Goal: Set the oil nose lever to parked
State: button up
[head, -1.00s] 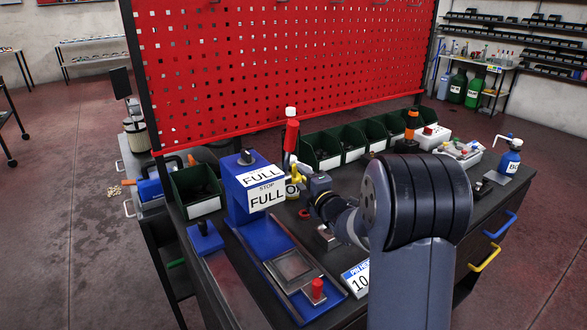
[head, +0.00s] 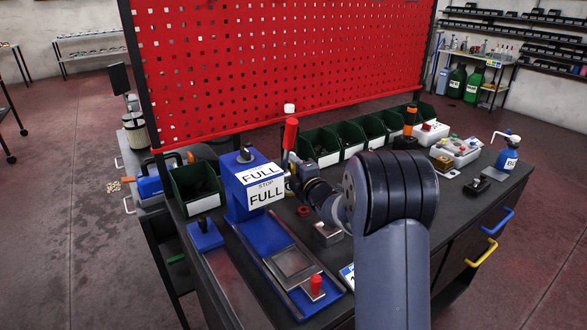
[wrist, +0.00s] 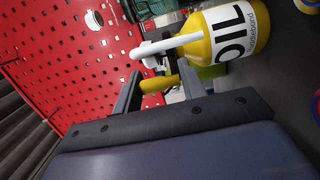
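The yellow oil bottle (wrist: 232,35), labelled OIL, shows at the upper right of the wrist view with a white nose (wrist: 172,44) on top. A yellow lever-like piece (wrist: 159,84) lies below the nose, in the gap between my fingers as pictured. I cannot tell whether a finger touches it. My gripper (wrist: 160,68) is open, with one finger on each side of that piece.
The blue stand (head: 232,185) with FULL and STOP signs is close left of my gripper. Green bins (head: 350,140) line the back under the red pegboard (head: 270,60). A blue spray bottle (head: 509,157) stands far right.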

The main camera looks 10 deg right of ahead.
grip_shut()
jog(key=shift+a+f+h+b, duration=0.15)
jog(key=shift+h+b, duration=0.15)
jog(key=shift+b, duration=0.75)
jog(key=m+h+b, duration=0.1)
jog(key=b, duration=0.2)
jog(key=shift+a+t, duration=0.1)
jog(key=shift+t, duration=0.2)
jog(key=m+h+b, duration=0.1)
jog(key=b, duration=0.3)
jog(key=shift+a, duration=0.15)
jog(key=shift+a+r+h+b, duration=0.1)
jog(key=shift+r+h+b, duration=0.3)
jog(key=shift+b, duration=0.4)
